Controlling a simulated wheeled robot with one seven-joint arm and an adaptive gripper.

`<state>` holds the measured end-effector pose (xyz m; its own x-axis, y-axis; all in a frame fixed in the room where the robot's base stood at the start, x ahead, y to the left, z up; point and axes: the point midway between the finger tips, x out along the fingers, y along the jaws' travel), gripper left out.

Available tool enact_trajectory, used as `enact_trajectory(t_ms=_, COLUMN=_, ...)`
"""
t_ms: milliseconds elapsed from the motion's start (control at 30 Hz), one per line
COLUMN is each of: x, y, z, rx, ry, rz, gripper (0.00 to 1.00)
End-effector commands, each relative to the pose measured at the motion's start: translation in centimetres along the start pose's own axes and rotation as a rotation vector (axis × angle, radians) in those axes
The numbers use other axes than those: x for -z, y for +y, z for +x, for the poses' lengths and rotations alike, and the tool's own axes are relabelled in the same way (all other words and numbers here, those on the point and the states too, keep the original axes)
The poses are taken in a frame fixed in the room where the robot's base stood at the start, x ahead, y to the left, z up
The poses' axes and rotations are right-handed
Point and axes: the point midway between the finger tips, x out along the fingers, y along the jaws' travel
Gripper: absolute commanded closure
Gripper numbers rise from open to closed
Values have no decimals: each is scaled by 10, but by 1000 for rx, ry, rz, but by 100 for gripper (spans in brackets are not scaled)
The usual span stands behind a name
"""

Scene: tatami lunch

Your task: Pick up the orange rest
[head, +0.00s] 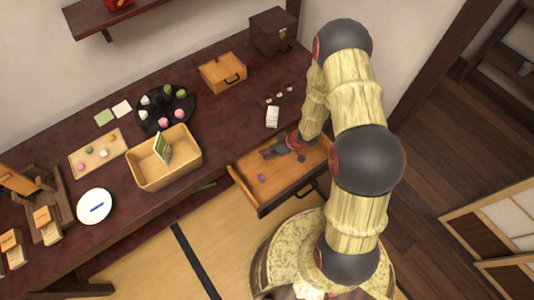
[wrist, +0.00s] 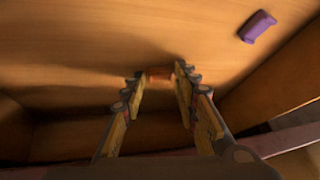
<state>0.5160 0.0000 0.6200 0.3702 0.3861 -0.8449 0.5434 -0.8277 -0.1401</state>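The orange rest (wrist: 160,75) is a small block on the wooden floor of the pulled-out drawer (head: 240,180). In the wrist view it sits between the tips of my gripper (wrist: 160,80). The fingers are spread, one on each side of it, and seem a little apart from it. In the head view my gripper (head: 272,152) reaches down into the drawer, and I cannot make out the orange rest there. A purple rest (wrist: 258,27) lies apart at the upper right of the wrist view; it also shows in the head view (head: 261,177).
The drawer's walls (wrist: 275,85) rise close to my gripper. On the table above stand an open wooden box (head: 190,165) with a green packet, a black tray (head: 178,105) of sweets, a small wooden chest (head: 222,72) and a white plate (head: 95,206). White cards (head: 272,117) lie near the drawer.

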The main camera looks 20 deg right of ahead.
Motion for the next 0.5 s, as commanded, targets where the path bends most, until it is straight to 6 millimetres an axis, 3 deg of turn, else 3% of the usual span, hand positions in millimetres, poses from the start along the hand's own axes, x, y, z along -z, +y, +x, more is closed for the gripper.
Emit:
enact_trajectory(t_ms=133, x=0, y=0, z=-1, rx=0, ry=-1, rz=0, gripper=71)
enact_trajectory(t_ms=500, x=0, y=0, z=-1, rx=0, ry=-1, rz=0, gripper=91)
